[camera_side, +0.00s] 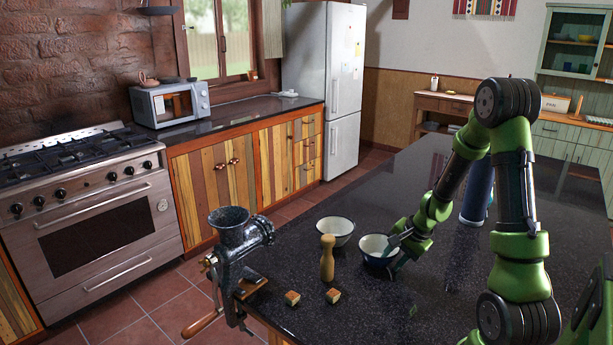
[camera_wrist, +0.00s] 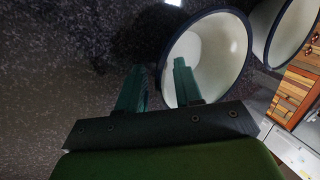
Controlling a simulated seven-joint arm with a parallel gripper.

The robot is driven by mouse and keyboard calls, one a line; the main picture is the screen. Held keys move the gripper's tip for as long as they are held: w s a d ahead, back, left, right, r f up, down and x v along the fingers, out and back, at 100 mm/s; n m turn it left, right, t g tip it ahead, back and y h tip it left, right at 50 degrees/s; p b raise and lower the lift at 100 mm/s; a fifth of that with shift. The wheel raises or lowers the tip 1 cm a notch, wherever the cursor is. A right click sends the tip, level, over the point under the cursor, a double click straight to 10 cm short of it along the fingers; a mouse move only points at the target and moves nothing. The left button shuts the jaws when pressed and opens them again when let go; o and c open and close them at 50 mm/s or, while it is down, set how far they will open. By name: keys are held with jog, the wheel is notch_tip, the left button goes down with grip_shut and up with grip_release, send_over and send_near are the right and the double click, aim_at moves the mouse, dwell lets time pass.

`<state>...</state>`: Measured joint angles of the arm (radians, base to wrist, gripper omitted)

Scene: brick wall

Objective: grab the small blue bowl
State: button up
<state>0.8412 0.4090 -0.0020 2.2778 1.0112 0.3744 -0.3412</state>
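The small bowl with a blue outside (camera_side: 372,262) stands upright on the dark counter, with a pale inside and dark rim. It fills the upper middle of the wrist view (camera_wrist: 217,55). My gripper (camera_side: 393,254) is at the bowl's right side in the side view. In the wrist view my gripper (camera_wrist: 159,70) has its two fingers apart, one over the bowl's inside and the other outside, with the near wall between their lines. I cannot tell whether either finger touches the bowl.
A second, whiter bowl (camera_side: 335,231) stands close behind to the left. A wooden pepper mill (camera_side: 327,258), two small bread-like cubes (camera_side: 292,298) and a metal grinder (camera_side: 234,250) are nearer the left edge. A blue cylinder (camera_side: 477,192) stands behind my arm. The counter (camera_side: 400,310) is clear in front.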

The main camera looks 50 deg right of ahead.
grip_shut()
